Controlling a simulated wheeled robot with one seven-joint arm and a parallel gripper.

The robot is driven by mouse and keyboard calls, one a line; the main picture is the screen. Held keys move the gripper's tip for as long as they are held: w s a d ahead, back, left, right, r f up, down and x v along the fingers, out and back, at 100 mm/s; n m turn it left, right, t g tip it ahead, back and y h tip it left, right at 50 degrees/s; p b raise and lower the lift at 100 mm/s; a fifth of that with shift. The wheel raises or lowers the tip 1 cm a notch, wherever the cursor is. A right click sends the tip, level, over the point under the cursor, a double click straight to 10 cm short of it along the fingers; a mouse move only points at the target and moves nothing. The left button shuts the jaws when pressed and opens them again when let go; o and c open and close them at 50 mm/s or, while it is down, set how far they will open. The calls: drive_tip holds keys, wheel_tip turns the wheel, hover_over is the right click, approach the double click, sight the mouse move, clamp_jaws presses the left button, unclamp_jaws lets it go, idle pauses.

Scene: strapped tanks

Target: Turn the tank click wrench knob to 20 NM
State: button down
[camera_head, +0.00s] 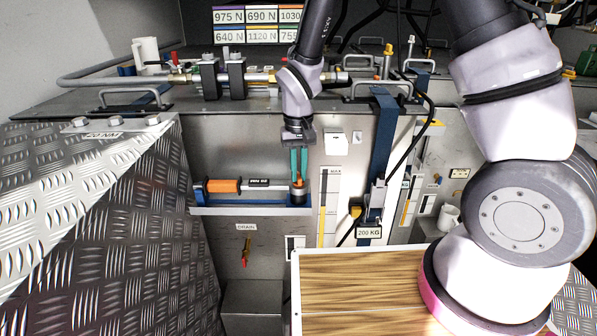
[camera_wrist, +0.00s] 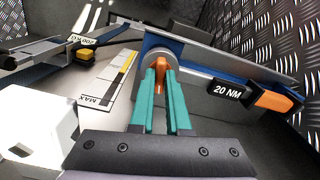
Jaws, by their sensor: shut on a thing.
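The click wrench (camera_head: 223,186) lies on a narrow blue-edged shelf on the tank's side, its orange grip to the left in the head view. The grip also shows at the right of the wrist view (camera_wrist: 272,102). Its black display (camera_wrist: 228,91) reads 20 NM in the wrist view; in the head view it appears upside down. The orange knob (camera_wrist: 160,74) sits on the wrench's round head. My gripper (camera_head: 298,178) points down over that head, its green fingers (camera_wrist: 160,78) shut on the knob from both sides. The fingers hide part of the knob.
The shelf (camera_head: 240,210) runs below the wrench. A white box (camera_head: 336,142) and a MAX gauge strip (camera_head: 328,205) are right of my gripper. A blue strap (camera_head: 382,135) and pipes with handles stand nearby. A small label (camera_head: 104,135) on the left plate is hard to read.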

sight(299, 175)
idle(0.5)
drive_tip(key=c, duration=0.9)
unclamp_jaws()
wheel_tip(299, 175, up, 11)
drive_tip(key=shift+f, duration=0.1)
